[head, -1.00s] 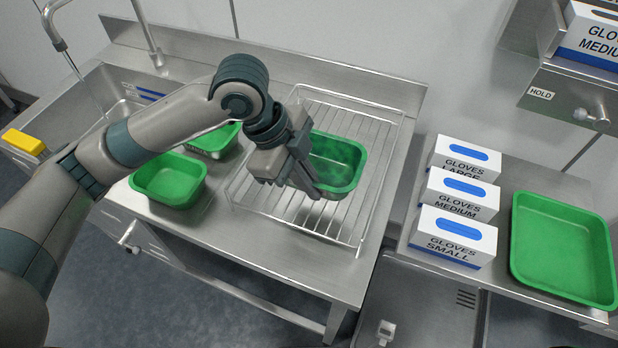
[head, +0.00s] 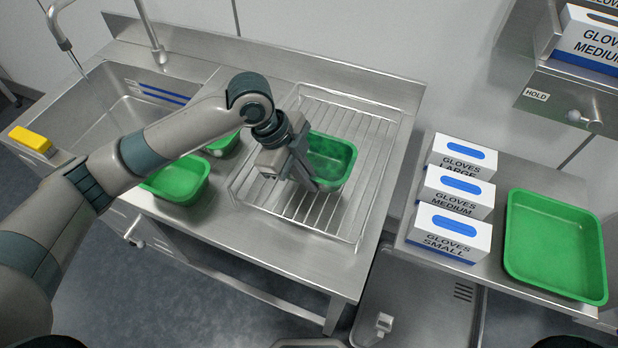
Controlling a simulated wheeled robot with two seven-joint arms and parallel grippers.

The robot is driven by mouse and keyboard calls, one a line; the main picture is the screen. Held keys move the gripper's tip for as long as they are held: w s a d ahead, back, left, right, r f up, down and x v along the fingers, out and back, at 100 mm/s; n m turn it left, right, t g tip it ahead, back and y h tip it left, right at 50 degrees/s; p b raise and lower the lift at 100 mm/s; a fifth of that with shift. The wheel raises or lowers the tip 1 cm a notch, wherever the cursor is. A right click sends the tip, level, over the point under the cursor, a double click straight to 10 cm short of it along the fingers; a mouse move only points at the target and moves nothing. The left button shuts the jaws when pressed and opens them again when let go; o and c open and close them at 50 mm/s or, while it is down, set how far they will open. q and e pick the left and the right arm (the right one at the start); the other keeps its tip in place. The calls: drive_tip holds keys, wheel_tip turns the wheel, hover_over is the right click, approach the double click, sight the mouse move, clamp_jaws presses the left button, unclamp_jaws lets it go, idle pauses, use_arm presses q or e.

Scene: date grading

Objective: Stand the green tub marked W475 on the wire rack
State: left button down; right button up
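A green tub (head: 338,165) stands upright on the wire rack (head: 345,220), toward its right side. No W475 mark is readable on it. My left gripper (head: 310,180) is at the tub's left rim, fingers pointing down and covering part of that wall. Whether the fingers are closed on the rim or apart cannot be made out. Two more green tubs stand left of the rack on the steel drainer: a nearer one (head: 182,180) partly behind my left arm, and a farther one (head: 225,146) mostly hidden by it. No marks show on them. My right gripper is out of view.
At right, glove boxes (head: 450,232) and a large green tray (head: 555,245) sit on a side table. The rack's right and front wires are bare.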

use_arm(q)
drive_tip(key=shift+f, duration=0.65)
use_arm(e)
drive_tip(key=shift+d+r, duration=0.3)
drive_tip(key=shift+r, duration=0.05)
use_arm(q)
drive_tip(key=shift+f, duration=0.15)
drive_tip(key=c, duration=2)
unclamp_jaws()
